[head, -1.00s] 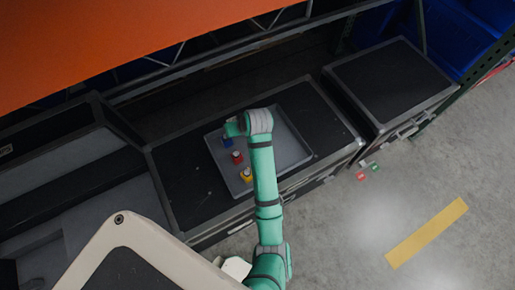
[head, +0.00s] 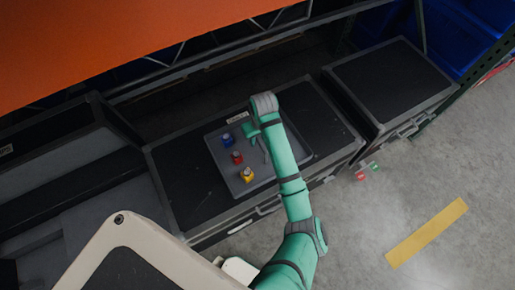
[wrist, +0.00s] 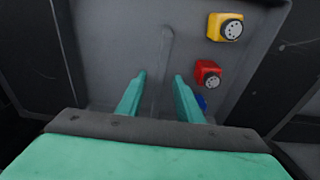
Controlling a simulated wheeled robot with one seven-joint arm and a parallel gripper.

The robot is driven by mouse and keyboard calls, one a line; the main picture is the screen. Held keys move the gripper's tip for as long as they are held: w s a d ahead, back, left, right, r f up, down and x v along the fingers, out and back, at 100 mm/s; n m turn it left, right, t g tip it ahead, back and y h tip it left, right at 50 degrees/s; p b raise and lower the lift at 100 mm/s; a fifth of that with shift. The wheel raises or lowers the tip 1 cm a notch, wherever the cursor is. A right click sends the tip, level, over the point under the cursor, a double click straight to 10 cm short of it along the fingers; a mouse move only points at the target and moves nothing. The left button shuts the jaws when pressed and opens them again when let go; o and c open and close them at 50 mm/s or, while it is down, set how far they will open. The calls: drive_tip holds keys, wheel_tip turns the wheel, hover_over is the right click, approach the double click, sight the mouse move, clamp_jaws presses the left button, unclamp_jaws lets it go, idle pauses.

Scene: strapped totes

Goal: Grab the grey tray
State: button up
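The grey tray (head: 297,152) lies flat on a black case in the middle of the head view. Blue, red and yellow objects with round tops stand in a row along its left part. My gripper (head: 259,141) is over the tray, to the right of the blue and red objects. In the wrist view the tray floor (wrist: 120,40) lies beneath my gripper (wrist: 159,76). Its two green fingers are apart, with nothing between them but a raised ridge in the tray floor beyond. I cannot tell whether the fingertips touch the floor.
The yellow object (wrist: 225,27), red object (wrist: 207,73) and partly hidden blue object (wrist: 202,102) stand right of my fingers. The black case (head: 185,190) has bare top left of the tray. Another black case (head: 390,85) stands to the right. Orange shelving (head: 120,40) overhangs behind.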

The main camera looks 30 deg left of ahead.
hover_over(257, 148)
drive_tip(key=shift+s+d+f, duration=0.1)
drive_tip(key=shift+s+f, duration=0.05)
drive_tip(key=shift+f, duration=2.45)
drive_tip(key=shift+c, duration=0.4)
clamp_jaws()
